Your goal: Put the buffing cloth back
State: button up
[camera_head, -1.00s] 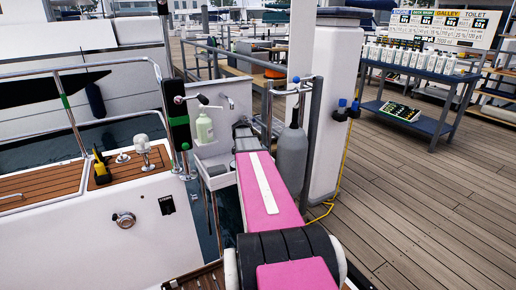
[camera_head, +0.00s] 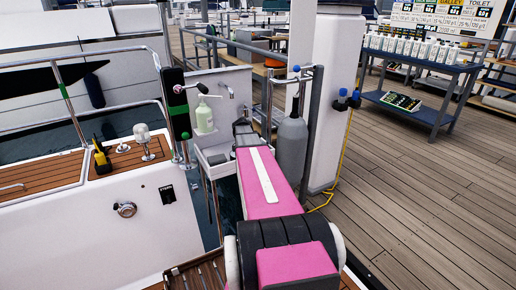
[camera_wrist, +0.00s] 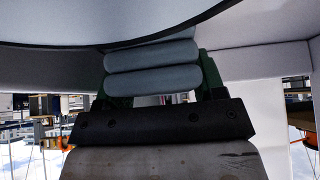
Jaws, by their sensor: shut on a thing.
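I cannot tell whether the cloth touches that surface. In the head view my gripper (camera_head: 241,127) is small and dark at the far end of my pink arm, near the white wash stand (camera_head: 210,152). The cloth cannot be made out there.
A pale green soap bottle (camera_head: 204,118) stands at the wash stand, left of my gripper. A grey cylinder (camera_head: 291,147) and a white pillar (camera_head: 329,100) are close on the right. The boat's railing (camera_head: 75,115) is left. Open decking (camera_head: 430,190) lies right.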

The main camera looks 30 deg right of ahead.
jog(key=shift+f, duration=0.55)
jog(key=o, duration=1)
jog(key=shift+f, duration=0.1)
jog(key=shift+s, duration=0.1)
jog(key=v, duration=1.1)
jog(key=shift+r, duration=0.25)
